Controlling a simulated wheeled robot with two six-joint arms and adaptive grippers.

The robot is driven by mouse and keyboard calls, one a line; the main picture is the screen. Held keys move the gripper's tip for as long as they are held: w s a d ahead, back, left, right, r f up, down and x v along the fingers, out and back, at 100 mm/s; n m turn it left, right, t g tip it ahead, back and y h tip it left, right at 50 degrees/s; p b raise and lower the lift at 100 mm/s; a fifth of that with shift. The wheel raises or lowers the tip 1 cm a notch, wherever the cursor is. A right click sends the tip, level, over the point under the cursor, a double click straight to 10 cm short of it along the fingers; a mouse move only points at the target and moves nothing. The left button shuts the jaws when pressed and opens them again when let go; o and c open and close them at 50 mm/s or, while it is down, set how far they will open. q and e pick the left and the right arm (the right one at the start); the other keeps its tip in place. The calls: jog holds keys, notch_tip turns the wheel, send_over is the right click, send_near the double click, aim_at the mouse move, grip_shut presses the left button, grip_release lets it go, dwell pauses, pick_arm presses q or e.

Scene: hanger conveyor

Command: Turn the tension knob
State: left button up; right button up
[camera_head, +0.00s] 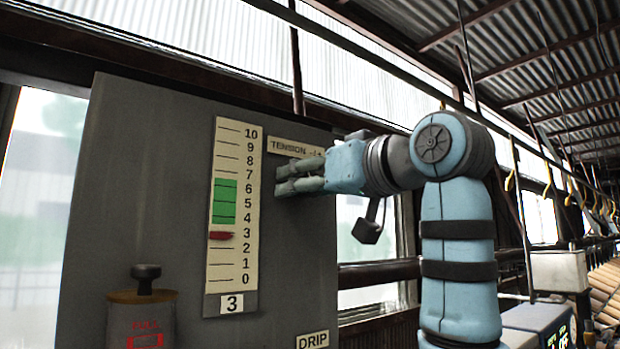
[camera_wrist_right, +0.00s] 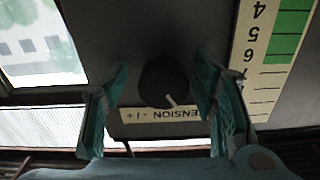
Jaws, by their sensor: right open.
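The tension knob (camera_wrist_right: 165,81) is a dark round knob with a white pointer line, on the grey panel (camera_head: 150,190) by the TENSION label (camera_head: 295,148). My right gripper (camera_head: 284,178) is at the panel just below that label. In the right wrist view its two fingers are open on either side of the knob, with a visible gap on both sides. In the head view the gripper hides the knob. The tension scale (camera_head: 233,262) runs from 0 to 10 with a green band (camera_head: 224,202) around 4 to 6. Its red marker (camera_head: 220,236) stands near 3. My left gripper is not in view.
A plate reading 3 (camera_head: 232,303) sits under the scale. A black-knobbed device (camera_head: 146,290) is at the panel's lower left, and a DRIP label (camera_head: 312,340) at its lower right. Yellow hangers (camera_head: 547,180) hang along the line at the right.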

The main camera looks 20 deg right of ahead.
jog(key=shift+s, duration=0.4)
jog(key=c, duration=1.2)
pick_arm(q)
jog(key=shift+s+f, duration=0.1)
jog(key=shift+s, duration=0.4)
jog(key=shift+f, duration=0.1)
pick_arm(e)
jog(key=shift+m, duration=0.5)
jog(key=m+b, duration=0.1)
jog(key=m, duration=0.2)
jog(key=shift+m, duration=0.3)
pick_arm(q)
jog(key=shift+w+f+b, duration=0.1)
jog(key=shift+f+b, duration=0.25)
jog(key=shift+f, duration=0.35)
pick_arm(e)
jog(key=shift+m, duration=2.1)
